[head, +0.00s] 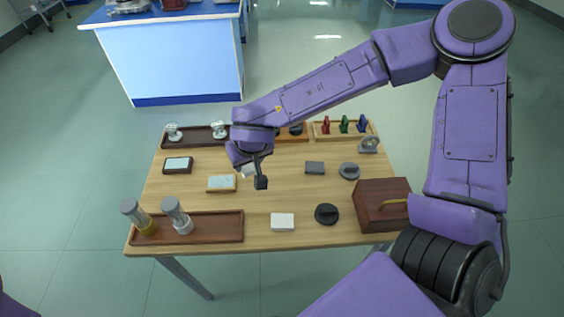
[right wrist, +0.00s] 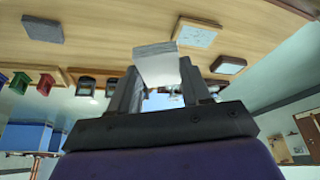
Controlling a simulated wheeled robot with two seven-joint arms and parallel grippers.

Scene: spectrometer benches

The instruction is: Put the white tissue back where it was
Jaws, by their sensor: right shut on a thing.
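My right gripper (head: 254,174) is above the middle of the wooden table, just right of a light-blue pad. It also shows in the right wrist view (right wrist: 157,80), where its two fingers close on a small white piece, the white tissue (right wrist: 158,66). A bit of the tissue (head: 247,172) shows beside the fingers in the head view. It looks held clear of the tabletop. A separate white block (head: 282,222) lies near the table's front edge. My left gripper is out of view.
The wooden table (head: 275,187) holds a light-blue pad (head: 221,184), a dark-framed pad (head: 177,165), a grey block (head: 314,168), a black round piece (head: 326,214) and a brown box (head: 372,208). A front-left tray (head: 217,227) bears two cylinders. Bare wood surrounds the grey block.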

